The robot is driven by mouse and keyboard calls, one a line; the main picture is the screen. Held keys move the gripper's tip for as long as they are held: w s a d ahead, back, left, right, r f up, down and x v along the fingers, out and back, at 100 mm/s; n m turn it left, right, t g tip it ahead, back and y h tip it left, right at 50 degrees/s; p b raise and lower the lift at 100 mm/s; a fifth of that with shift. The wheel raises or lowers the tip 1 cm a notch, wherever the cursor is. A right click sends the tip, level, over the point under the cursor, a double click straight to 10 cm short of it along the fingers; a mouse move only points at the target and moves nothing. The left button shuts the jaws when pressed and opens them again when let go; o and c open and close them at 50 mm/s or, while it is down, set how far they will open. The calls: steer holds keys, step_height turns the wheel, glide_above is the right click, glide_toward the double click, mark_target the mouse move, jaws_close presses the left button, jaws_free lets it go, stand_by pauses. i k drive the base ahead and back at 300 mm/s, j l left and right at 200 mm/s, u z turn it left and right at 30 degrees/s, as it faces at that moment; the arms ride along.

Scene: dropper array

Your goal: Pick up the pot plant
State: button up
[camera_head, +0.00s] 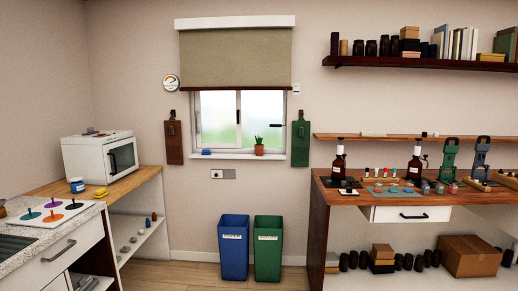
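The pot plant (259,147) is a small green plant in a reddish-orange pot. It stands upright on the white window sill (225,156), right of the middle of the window. It is far across the room and nothing hides it. My gripper is not in view.
A blue bin (234,250) and a green bin (268,250) stand on the floor below the window. A wooden workbench (318,215) with bottles and tools is on the right. A counter with a white microwave (85,158) is on the left. A small blue item (206,152) lies on the sill.

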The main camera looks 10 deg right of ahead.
mark_target(259, 148)
steer(key=u, duration=0.5)
steer(key=i, duration=3.8)
steer(key=i+j+z, duration=0.15)
steer(key=i, duration=0.35)
steer(key=i+z, duration=0.15)
steer(key=i, duration=0.35)
steer(key=i+j+z, duration=0.15)
steer(key=i, duration=0.3)
steer(key=j, duration=0.1)
